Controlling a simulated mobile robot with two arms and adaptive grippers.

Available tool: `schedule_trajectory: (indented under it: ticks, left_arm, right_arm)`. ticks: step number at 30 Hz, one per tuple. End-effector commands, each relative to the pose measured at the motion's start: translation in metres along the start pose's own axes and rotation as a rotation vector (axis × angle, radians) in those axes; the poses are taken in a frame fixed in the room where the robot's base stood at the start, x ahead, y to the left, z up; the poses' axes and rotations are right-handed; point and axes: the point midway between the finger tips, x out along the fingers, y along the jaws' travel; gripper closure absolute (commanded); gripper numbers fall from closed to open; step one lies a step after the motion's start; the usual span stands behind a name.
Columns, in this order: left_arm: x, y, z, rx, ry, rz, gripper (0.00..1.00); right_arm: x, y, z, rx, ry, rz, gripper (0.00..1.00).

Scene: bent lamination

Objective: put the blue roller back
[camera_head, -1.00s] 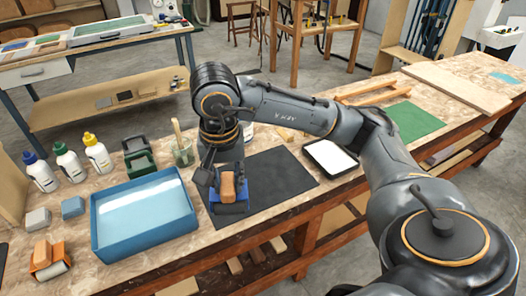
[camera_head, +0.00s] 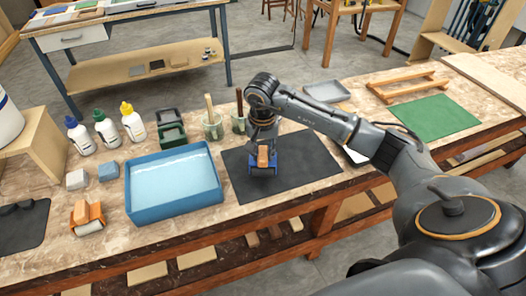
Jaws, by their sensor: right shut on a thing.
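The blue roller (camera_head: 263,170) has a blue frame and an orange-tan handle. My right gripper (camera_head: 263,146) is shut on that handle from above. The roller is over the left part of the black mat (camera_head: 308,169), right of the blue tray. I cannot tell whether it touches the mat. The gripper's fingers are small and partly hidden by the wrist. My left gripper is not in view.
A blue tray (camera_head: 219,201) of pale liquid stands left of the mat. Bottles (camera_head: 132,122) and jars (camera_head: 212,124) stand along the back. A dark mat (camera_head: 22,228) lies far left.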

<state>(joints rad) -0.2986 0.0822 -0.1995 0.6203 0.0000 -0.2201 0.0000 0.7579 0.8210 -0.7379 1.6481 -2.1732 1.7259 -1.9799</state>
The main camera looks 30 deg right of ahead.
Motion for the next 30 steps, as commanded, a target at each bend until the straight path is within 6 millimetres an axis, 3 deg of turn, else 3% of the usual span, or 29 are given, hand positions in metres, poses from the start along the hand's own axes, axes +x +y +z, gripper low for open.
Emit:
schedule_trajectory:
  ticks: [2,11,27,28,30]
  left_arm:
    - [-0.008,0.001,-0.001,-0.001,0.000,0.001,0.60]
    - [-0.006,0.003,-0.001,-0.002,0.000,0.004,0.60]
    - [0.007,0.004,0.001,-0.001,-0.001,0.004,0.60]
    - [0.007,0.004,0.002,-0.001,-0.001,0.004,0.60]
    - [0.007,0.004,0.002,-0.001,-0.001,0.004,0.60]
  right_arm:
    - [0.006,0.000,0.001,0.002,-0.001,-0.001,0.97]
    - [0.012,0.000,0.000,0.001,0.003,-0.003,0.97]
    - [0.028,0.001,0.004,0.001,-0.004,0.003,0.97]
    - [0.029,0.001,0.005,0.000,-0.005,0.005,0.70]
    - [0.029,0.001,0.005,0.000,-0.007,0.006,0.56]
